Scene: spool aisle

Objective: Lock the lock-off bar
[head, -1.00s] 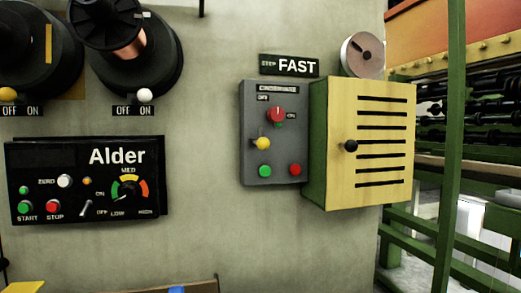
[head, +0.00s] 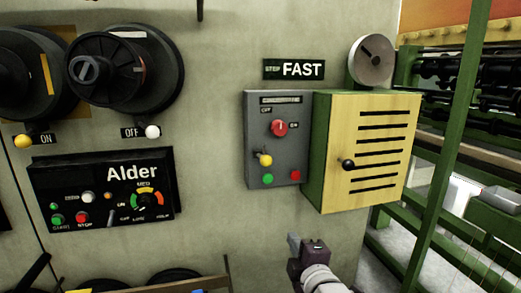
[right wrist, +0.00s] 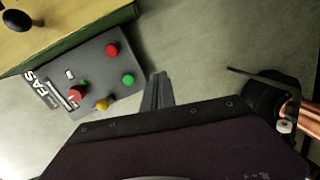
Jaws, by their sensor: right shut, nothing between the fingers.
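I cannot tell for sure which part is the lock-off bar. A grey control box (head: 274,140) on the wall carries a red rotary knob (head: 279,128) with OFF and ON marks. Below the knob is a yellow ball-ended lever (head: 265,160), with a green button (head: 268,179) and a red button (head: 295,175) lower down. My right gripper (head: 293,241) is below this box, apart from it. In the right wrist view its fingers (right wrist: 158,92) are together and empty, with the box ahead to the left. My left gripper is not in view.
A green cabinet with a yellow slatted door (head: 372,150) and black knob stands right of the box. A black Alder panel (head: 105,190) and dark spools (head: 125,65) are at left. Green machine framing (head: 440,170) is at far right. The wall between panel and box is bare.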

